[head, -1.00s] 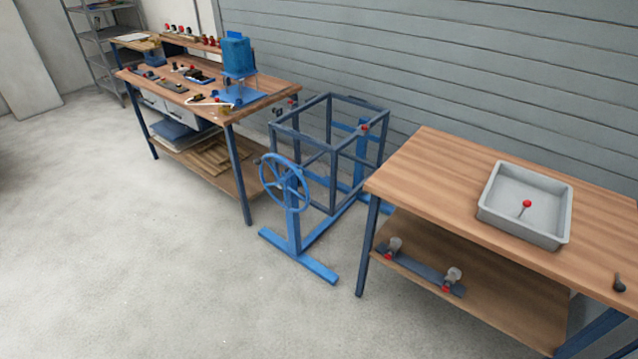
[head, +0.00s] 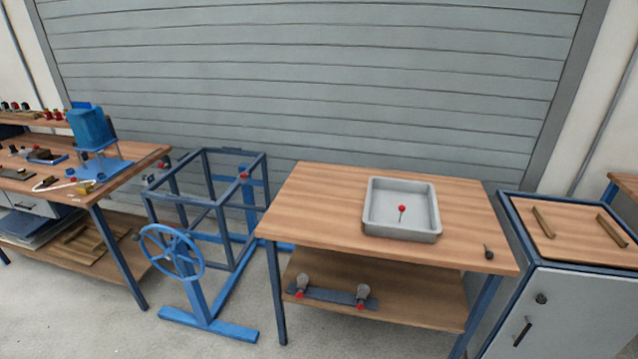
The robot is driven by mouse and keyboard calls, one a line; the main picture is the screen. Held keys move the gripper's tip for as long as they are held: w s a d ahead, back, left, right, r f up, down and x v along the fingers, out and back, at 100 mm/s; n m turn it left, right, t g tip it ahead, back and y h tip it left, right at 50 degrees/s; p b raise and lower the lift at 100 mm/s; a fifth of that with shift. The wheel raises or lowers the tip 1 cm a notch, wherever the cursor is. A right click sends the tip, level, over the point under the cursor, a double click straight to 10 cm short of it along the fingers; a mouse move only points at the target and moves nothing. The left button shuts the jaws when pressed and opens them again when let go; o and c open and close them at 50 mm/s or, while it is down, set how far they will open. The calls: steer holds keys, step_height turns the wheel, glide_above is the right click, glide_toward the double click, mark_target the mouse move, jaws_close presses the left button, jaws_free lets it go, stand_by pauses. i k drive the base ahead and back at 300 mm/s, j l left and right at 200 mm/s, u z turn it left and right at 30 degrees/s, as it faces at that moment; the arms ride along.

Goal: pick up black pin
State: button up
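A small black pin (head: 488,252) with a rounded head is on the wooden table (head: 310,190) near its right front corner, apart from the tray. My gripper is not in view, so I cannot see whether it is open or holds anything.
A grey tray (head: 372,222) with a red-headed pin (head: 401,209) stands on the same table. A blue frame with a handwheel (head: 172,251) stands left of it, and a cluttered workbench (head: 150,160) further left. A cabinet (head: 560,310) stands close on the right. Floor shows in front.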

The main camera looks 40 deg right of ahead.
mark_target(489, 254)
steer(key=z, duration=1.55)
